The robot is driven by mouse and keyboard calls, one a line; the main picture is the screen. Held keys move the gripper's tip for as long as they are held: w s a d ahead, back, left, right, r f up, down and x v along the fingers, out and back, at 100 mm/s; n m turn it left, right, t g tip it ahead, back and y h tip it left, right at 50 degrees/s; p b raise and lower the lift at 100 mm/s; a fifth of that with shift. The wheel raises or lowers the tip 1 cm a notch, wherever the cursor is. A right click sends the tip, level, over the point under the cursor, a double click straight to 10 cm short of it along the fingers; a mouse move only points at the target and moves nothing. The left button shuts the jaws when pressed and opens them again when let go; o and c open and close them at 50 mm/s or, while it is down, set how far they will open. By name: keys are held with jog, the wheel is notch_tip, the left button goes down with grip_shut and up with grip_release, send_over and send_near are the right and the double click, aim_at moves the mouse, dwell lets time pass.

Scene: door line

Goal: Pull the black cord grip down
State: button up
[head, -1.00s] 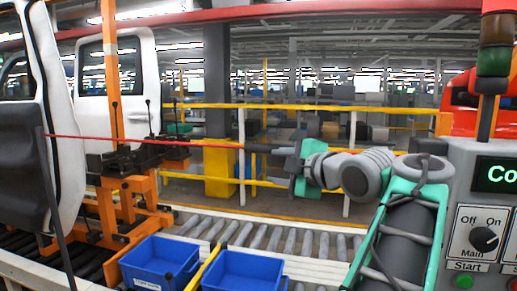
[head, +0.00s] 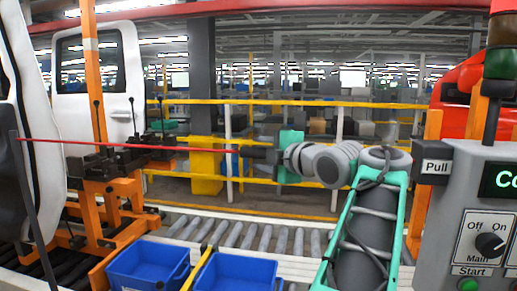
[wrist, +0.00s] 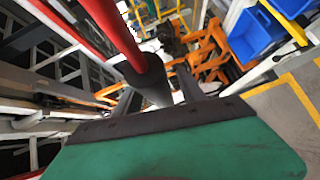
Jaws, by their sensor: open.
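The black cord grip (wrist: 151,86) is a dark cylinder on a red cord in the wrist view. It lies between the two dark fingers of my gripper (wrist: 160,95), in front of the green palm. The jaws are open, and I cannot tell whether either finger touches the grip. In the head view the red cord (head: 110,145) runs nearly level from the left to my gripper (head: 247,152), at mid-picture. There the grip cannot be told apart from the dark fingers.
A grey control panel (head: 461,220) and a "Pull" sign (head: 435,167) stand at the right. Blue bins (head: 234,272) and a roller conveyor (head: 248,239) lie below. An orange fixture (head: 120,205) and white vehicle doors (head: 97,90) are at the left. Yellow rails (head: 290,103) run behind.

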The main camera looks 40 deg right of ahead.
jog(key=shift+w, duration=0.45)
grip_shut()
jog(key=shift+f, duration=0.15)
dwell(1.0)
